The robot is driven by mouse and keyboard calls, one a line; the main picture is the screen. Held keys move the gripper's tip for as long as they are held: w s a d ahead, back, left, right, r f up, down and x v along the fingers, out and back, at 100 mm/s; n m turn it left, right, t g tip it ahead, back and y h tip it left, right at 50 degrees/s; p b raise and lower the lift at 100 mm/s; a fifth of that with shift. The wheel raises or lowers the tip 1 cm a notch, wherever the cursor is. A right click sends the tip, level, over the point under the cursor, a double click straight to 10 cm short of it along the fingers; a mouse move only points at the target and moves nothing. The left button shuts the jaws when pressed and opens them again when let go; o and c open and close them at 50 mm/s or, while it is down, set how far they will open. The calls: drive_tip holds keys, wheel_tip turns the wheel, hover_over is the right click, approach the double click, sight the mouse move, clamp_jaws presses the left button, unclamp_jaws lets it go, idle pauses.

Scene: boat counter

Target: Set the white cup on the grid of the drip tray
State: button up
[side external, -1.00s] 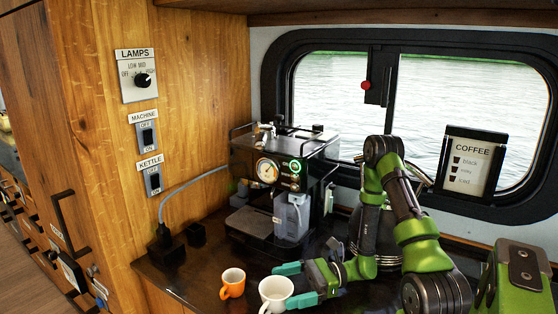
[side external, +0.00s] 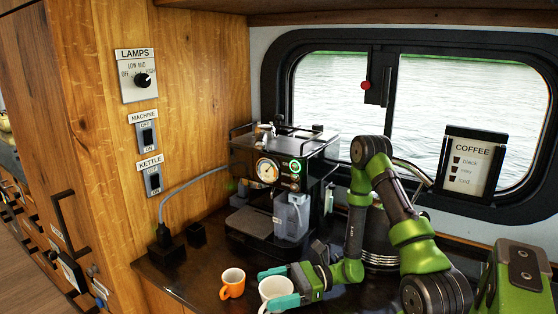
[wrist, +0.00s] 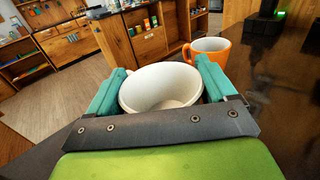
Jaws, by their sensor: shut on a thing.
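The white cup (side external: 274,289) stands upright near the front edge of the dark counter. My gripper (side external: 281,286) has its teal fingers on both sides of the cup and is shut on it. In the wrist view the cup (wrist: 160,88) sits between the fingers, its open mouth showing and its inside empty. Whether its base touches the counter is hard to tell. The drip tray (side external: 250,222) is at the front foot of the coffee machine (side external: 285,170), behind the cup and to its left.
An orange cup (side external: 232,284) stands close to the left of the white cup. A dark kettle (side external: 380,240) is behind my arm. A plug and cable (side external: 166,240) are at the wooden wall. Counter between cups and machine is clear.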

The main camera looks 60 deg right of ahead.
drive_tip(key=shift+r, duration=0.15)
wheel_tip(320, 180, up, 9)
drive_tip(key=w+r+m+t+h, duration=0.4)
drive_tip(key=w+r+h, duration=0.2)
drive_tip(key=w+r, duration=0.65)
wheel_tip(320, 180, up, 7)
drive_tip(key=s+a+m+t+h, duration=0.1)
drive_tip(key=s+m+h, duration=0.1)
drive_tip(key=shift+f+m+t+h, duration=0.15)
drive_tip(key=shift+m+t+h, duration=0.15)
drive_tip(key=shift+a, duration=0.15)
